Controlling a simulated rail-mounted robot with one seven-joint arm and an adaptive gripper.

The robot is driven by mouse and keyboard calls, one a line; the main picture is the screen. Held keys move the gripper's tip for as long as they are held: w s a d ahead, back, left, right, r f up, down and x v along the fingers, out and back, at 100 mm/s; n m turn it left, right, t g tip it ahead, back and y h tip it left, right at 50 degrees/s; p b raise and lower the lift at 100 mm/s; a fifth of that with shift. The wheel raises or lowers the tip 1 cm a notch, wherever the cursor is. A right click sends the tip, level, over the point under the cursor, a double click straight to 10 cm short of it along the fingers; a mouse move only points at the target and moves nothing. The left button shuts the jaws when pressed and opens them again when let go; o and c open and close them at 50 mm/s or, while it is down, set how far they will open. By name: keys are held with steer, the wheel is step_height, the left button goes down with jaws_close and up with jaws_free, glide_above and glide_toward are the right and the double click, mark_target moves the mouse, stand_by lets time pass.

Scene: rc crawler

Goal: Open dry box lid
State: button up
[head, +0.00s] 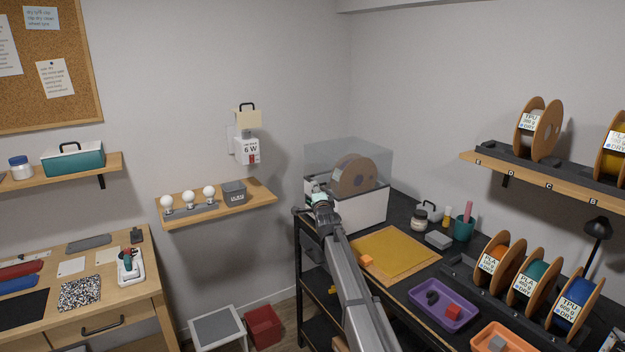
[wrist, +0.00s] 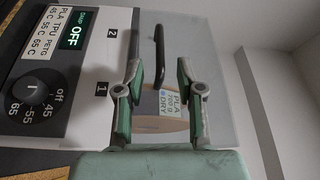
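The dry box (head: 352,210) stands on the dark bench, with a white body and a clear lid (head: 372,153). The lid is down over a spool (head: 353,176). My gripper (head: 320,198) is at the box's front left. In the wrist view, which is turned sideways, my gripper (wrist: 158,75) is open, with green pads on both fingers. The lid's black bar handle (wrist: 158,50) shows in the gap between the fingers and beyond their tips. Nothing shows the fingers touching it. The front panel (wrist: 75,60) has a dial (wrist: 40,90) and a DAMP OFF label.
A yellow mat (head: 395,252) with a small orange block (head: 366,260) lies on the bench right of my arm. Spools and a purple tray (head: 443,304) are further right.

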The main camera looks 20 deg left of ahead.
steer(key=p+x, duration=0.2)
steer(key=x, duration=0.6)
jaws_close()
